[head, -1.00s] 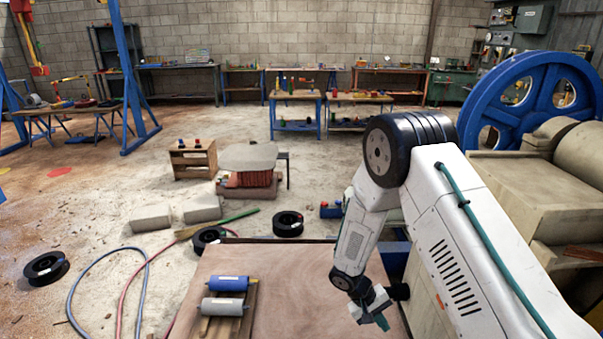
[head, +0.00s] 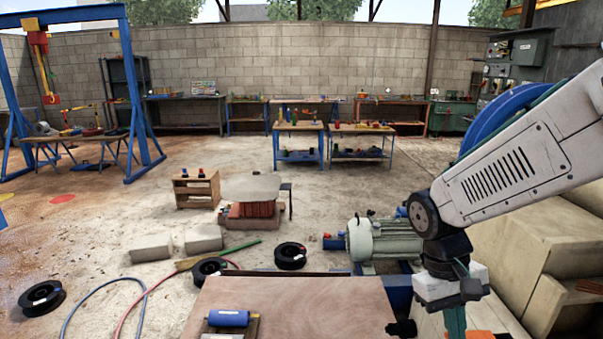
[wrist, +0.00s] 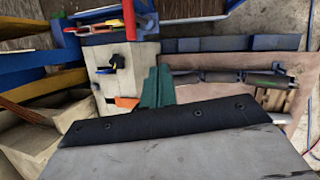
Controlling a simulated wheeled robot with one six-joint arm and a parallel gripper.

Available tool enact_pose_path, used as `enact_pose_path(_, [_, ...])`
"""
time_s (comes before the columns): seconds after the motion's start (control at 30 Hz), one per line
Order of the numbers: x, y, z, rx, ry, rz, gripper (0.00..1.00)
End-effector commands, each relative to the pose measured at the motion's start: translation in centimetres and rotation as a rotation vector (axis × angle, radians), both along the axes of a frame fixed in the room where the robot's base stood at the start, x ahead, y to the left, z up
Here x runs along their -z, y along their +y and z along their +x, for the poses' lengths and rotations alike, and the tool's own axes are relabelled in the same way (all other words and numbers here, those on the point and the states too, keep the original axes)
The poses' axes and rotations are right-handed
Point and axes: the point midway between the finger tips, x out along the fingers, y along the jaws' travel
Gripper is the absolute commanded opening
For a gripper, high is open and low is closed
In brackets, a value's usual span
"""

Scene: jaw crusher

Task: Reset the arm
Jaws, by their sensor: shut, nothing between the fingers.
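My arm comes in from the right of the head view, bent at the wrist with my gripper (head: 456,322) pointing down. Its teal fingers are together with nothing between them, and their tips reach the bottom edge of the view. In the wrist view the teal fingers (wrist: 157,86) show side by side just beyond the wrist's dark edge. My gripper is to the right of the wooden tabletop (head: 290,308) and in front of the beige crusher body (head: 505,240).
A blue cylinder (head: 228,318) lies on the tabletop's left part. A grey-green motor (head: 385,240) stands behind my gripper's left side. The blue flywheel (head: 490,120) is partly hidden by my arm. Black spools (head: 291,256) and hoses lie on the floor. Open floor extends toward the back workbenches.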

Motion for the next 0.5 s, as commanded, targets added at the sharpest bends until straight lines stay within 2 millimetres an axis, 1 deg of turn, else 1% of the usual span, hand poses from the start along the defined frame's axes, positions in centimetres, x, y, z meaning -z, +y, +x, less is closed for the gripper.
enact_pose_path(0.03, [-1.2,-0.1,-1.2,0.009,-0.024,0.023,0.0])
enact_pose_path(0.2, [-4.3,0.0,-4.8,0.031,-0.092,0.092,0.0])
enact_pose_path(0.4, [-7.0,0.2,-8.6,0.069,-0.205,0.159,0.0])
enact_pose_path(0.5, [-8.0,0.2,-10.0,0.092,-0.273,0.179,0.0])
